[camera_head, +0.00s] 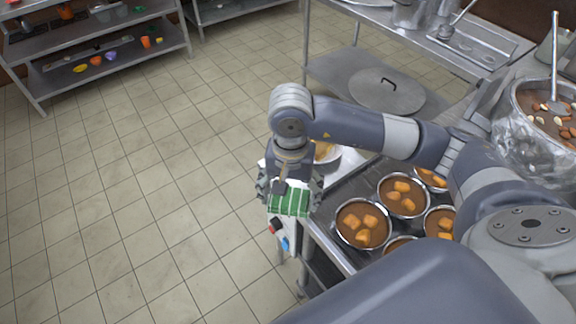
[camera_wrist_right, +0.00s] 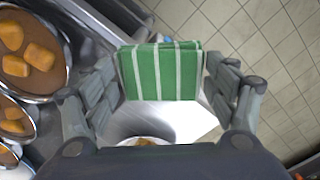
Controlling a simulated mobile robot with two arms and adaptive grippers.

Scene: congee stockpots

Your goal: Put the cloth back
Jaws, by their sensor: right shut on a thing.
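The cloth (camera_head: 289,203) is green with white stripes and folded into a rectangle. In the head view it is at the fingers of my right gripper (camera_head: 289,190), at the left edge of the steel counter. The right wrist view shows the cloth (camera_wrist_right: 160,72) between the two fingers of my right gripper (camera_wrist_right: 160,95), which is shut on it. A white surface (camera_wrist_right: 160,120) lies behind and below the cloth in that view. My left gripper is not in view.
Several steel bowls of brown congee with orange chunks (camera_head: 363,223) stand on the counter right of the gripper. A plate (camera_head: 328,153) with food is close behind it. A large stockpot (camera_head: 540,110) with a ladle stands at the right. Tiled floor (camera_head: 150,210) is open at left.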

